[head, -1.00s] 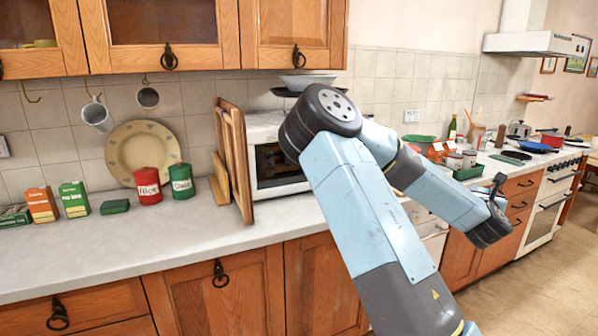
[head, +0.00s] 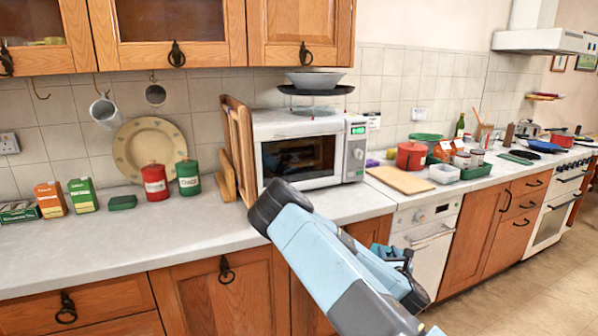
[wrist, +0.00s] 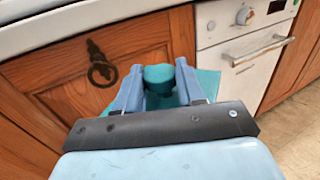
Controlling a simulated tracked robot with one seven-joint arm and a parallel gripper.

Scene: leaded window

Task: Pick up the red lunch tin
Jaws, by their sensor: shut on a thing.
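My gripper (wrist: 158,88) is shut on a teal thing (wrist: 160,74) with a rounded end; a flat teal part (wrist: 207,84) shows behind the right finger. I cannot tell what the teal thing is. In the head view my gripper (head: 402,262) is low in front of the counter, partly hidden by my arm. No red thing is in the jaws. I cannot pick out a lunch tin for sure. A red lidded canister (head: 155,183) with a label stands upright on the left counter, far from my gripper.
A green canister (head: 188,178) stands beside the red one. A microwave (head: 300,155) is at mid-counter. A red pot (head: 411,156) stands behind a wooden board (head: 400,180). Cabinet doors (wrist: 105,65) and a white appliance (wrist: 240,45) face my gripper. The left counter front is clear.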

